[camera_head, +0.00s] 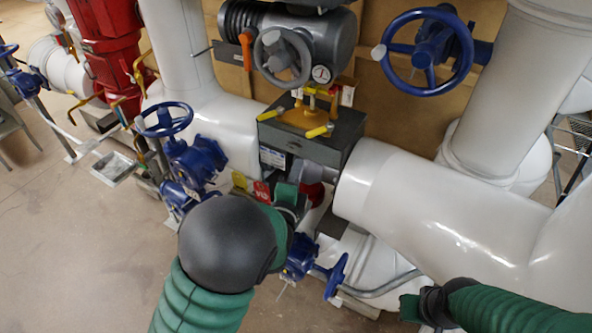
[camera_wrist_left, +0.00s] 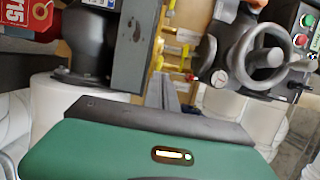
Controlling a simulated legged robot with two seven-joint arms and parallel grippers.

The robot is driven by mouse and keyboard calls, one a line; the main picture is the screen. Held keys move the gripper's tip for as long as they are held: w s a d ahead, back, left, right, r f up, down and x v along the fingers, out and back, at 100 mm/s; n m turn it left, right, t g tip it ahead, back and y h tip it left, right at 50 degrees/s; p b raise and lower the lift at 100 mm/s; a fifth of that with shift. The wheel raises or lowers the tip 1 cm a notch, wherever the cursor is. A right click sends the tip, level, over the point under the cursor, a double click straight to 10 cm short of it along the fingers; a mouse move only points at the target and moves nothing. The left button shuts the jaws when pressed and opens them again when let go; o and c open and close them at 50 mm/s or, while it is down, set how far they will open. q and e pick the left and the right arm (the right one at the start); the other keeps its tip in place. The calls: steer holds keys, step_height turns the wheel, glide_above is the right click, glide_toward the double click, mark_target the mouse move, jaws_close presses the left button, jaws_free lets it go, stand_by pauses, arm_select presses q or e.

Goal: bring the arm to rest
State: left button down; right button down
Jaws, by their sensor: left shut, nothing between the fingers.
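My left arm comes up from the bottom of the head view, with a dark round wrist joint. My left gripper (camera_head: 287,196) is beyond that joint, partly hidden by it, in front of the pipework and below the grey box. In the left wrist view the left gripper's fingers (camera_wrist_left: 162,90) are together with nothing between them. My right arm enters at the bottom right of the head view. Its green and black end, the right gripper (camera_head: 411,307), is low by the white pipe; its fingers cannot be made out.
A grey box (camera_head: 308,138) with yellow handles stands above the left gripper. Blue handwheels (camera_head: 428,90) and blue valves (camera_head: 193,163) surround it. A large white pipe (camera_head: 440,215) runs at the right. A red tag (camera_head: 261,192) hangs close to the left gripper. Floor is clear at the lower left.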

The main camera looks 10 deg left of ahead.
arm_select(q)
steer(key=s+a+f+n+g, duration=0.5)
steer(key=f+n+g, duration=0.1)
steer(key=f+n, duration=0.2)
steer(key=s+a+f+n+g, duration=0.1)
steer(key=s+n+g, duration=0.3)
steer(key=s, duration=0.6)
steer(key=s+a+f+n+g, duration=0.1)
steer(key=s+f+n+g, duration=0.2)
steer(key=s, duration=0.8)
steer(key=n+g, duration=0.2)
steer(key=n, duration=0.1)
steer(key=shift+s+a+f+y, duration=0.2)
steer(key=shift+a+f+y, duration=0.1)
steer(key=shift+a, duration=0.1)
steer(key=shift+a, duration=0.2)
